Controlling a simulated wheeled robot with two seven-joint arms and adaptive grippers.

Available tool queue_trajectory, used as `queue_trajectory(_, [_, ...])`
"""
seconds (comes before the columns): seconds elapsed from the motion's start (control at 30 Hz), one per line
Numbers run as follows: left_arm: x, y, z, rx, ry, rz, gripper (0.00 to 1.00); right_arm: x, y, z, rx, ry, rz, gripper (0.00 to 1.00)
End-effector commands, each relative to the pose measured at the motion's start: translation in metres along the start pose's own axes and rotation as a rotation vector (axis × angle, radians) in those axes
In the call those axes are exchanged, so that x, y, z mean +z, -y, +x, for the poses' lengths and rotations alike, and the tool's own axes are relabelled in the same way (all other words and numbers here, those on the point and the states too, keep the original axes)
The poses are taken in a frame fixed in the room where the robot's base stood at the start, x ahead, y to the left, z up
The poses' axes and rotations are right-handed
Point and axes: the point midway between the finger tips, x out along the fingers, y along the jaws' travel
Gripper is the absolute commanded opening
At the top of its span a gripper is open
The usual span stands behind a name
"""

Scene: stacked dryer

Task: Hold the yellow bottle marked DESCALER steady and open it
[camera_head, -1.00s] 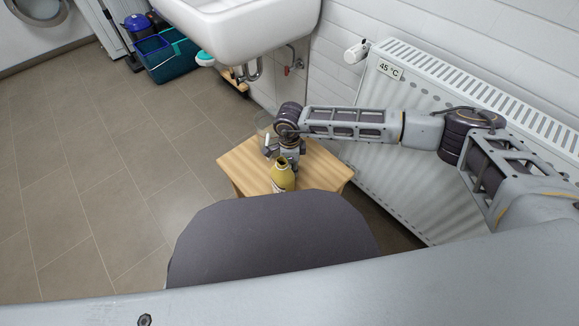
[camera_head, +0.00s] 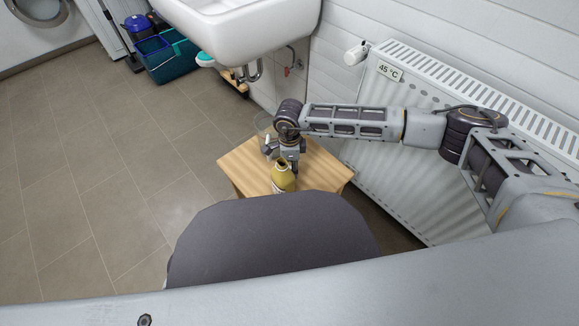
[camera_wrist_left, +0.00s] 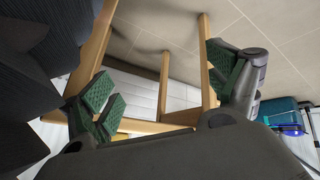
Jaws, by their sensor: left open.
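The yellow bottle (camera_head: 283,181) stands upright on a small wooden table, with a pale label low on its side and a dark top. Its marking is too small to read. My right gripper (camera_head: 282,158) points down at the bottle's top from just behind it. I cannot tell whether it touches the bottle or holds anything. My left gripper (camera_wrist_left: 160,88) shows in the left wrist view, open and empty, with green pads wide apart. It is low, near the table's wooden legs, and the bottle is not in that view.
The wooden table (camera_head: 245,172) stands beside a radiator (camera_head: 400,180). A clear vessel (camera_head: 263,124) is partly hidden behind my right wrist. A sink (camera_head: 245,30) hangs above the back. Buckets (camera_head: 165,55) stand back left. Tiled floor at left is clear.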

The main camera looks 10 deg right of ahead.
Motion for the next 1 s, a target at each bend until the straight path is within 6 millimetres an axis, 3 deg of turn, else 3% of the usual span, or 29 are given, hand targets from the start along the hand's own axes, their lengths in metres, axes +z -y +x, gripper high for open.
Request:
queue_trajectory(0.13, [-0.002, -0.002, -0.011, -0.009, 0.029, 0.007, 0.90, -0.001, 0.000, -0.022, -0.001, -0.001, 0.000, 0.51])
queue_trajectory(0.23, [-0.024, -0.006, -0.023, -0.011, 0.022, 0.022, 0.90, 0.000, 0.001, -0.038, -0.002, 0.000, 0.000, 0.51])
queue_trajectory(0.6, [-0.036, -0.006, -0.050, -0.040, 0.085, 0.051, 0.90, 0.000, 0.001, -0.090, -0.001, 0.000, 0.001, 0.51])
queue_trajectory(1.0, [-0.038, -0.006, -0.059, -0.051, 0.109, 0.059, 0.90, 0.000, 0.000, -0.106, 0.000, -0.001, 0.001, 0.51])
